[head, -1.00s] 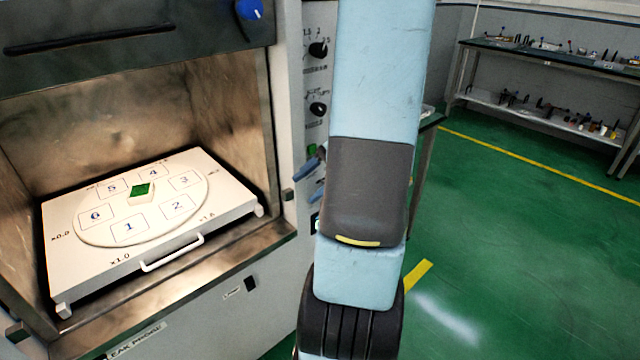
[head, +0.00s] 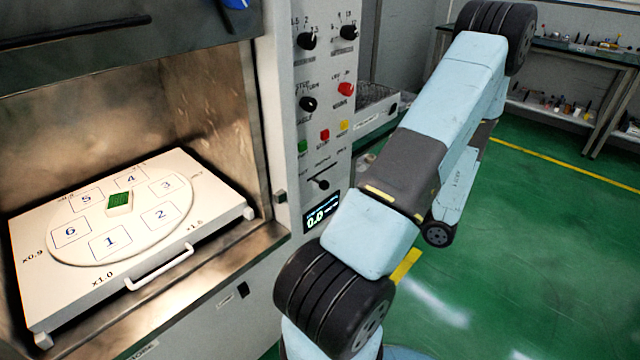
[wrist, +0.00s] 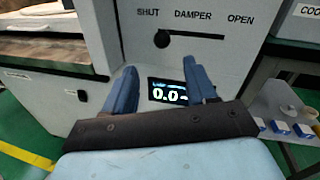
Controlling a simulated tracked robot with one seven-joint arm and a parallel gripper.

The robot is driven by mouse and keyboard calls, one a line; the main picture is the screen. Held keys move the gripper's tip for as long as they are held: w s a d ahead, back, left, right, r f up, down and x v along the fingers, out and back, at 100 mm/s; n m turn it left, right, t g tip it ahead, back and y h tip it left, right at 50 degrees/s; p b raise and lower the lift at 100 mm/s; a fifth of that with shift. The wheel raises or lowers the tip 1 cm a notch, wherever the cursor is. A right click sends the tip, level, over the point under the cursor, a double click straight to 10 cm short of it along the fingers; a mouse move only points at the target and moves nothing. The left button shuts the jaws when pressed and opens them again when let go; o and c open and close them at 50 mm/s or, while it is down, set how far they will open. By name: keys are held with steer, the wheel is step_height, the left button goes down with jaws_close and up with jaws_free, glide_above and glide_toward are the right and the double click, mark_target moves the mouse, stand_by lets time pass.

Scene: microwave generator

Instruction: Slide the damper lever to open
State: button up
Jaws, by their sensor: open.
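The damper lever is a black round knob (wrist: 161,39) on a dark horizontal slot. In the wrist view it sits at the slot's left end, under SHUT, with OPEN at the right end. It also shows in the head view as a small knob (head: 322,184) low on the control panel. My gripper (wrist: 160,68) has two blue fingers, apart and empty. They are below the slot in the wrist view, on either side of the display, and the knob lies above the gap between them. The fingers do not appear to touch the lever. In the head view my gripper is not visible.
A display (head: 321,212) reading 0.0 lies below the lever. Knobs and coloured buttons (head: 325,135) are above it. The open chamber at left holds a white numbered tray (head: 25,280). A bench (head: 590,55) stands far right, with green floor (head: 520,260) between.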

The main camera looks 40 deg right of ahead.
mark_target(325, 185)
steer(key=x, duration=1.3)
steer(key=shift+w+d+f, duration=0.1)
steer(key=shift+w+f, duration=0.1)
steer(key=shift+w, duration=0.2)
jaws_close()
